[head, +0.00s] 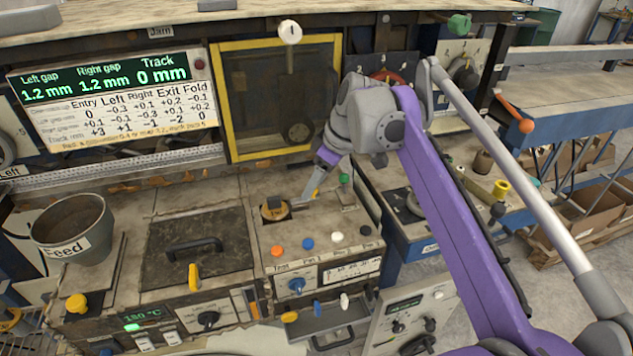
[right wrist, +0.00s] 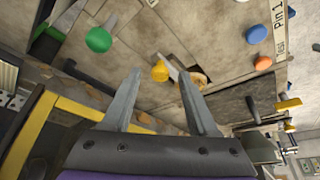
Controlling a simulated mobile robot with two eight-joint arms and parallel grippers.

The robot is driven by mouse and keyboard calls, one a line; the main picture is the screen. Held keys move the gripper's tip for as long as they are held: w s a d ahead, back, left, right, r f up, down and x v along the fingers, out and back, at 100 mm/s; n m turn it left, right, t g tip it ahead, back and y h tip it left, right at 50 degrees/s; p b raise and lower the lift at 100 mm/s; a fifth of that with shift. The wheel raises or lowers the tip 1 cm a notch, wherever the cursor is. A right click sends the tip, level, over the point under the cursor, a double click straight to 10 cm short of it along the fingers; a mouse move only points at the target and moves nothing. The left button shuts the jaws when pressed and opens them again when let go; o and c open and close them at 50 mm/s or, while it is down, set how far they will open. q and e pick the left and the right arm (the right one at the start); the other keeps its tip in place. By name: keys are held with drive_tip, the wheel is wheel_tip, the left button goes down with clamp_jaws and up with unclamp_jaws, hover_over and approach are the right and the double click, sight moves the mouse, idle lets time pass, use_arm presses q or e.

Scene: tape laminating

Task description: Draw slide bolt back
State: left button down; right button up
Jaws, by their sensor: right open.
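My right gripper (head: 309,194) reaches down over the grey worn panel in the middle of the bench. In the right wrist view its two fingers (right wrist: 158,76) are apart. A small yellow knob (right wrist: 160,72) with a thin metal piece beside it shows between the fingertips, with no clear contact. Next to it is a round tan disc in a dark recess (right wrist: 197,80), also in the head view (head: 275,208). A green knob (head: 343,179) stands by a slot to the right. I cannot tell for certain which part is the slide bolt. My left gripper is out of view.
Orange (head: 277,251), blue (head: 308,243) and white (head: 337,237) knobs line the panel's front. A hatch with a black handle (head: 195,245) and a grey Feed bucket (head: 72,228) lie left. A yellow-framed window (head: 228,100) stands behind.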

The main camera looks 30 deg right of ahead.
drive_tip(key=shift+c, duration=0.2)
clamp_jaws()
idle(1.1)
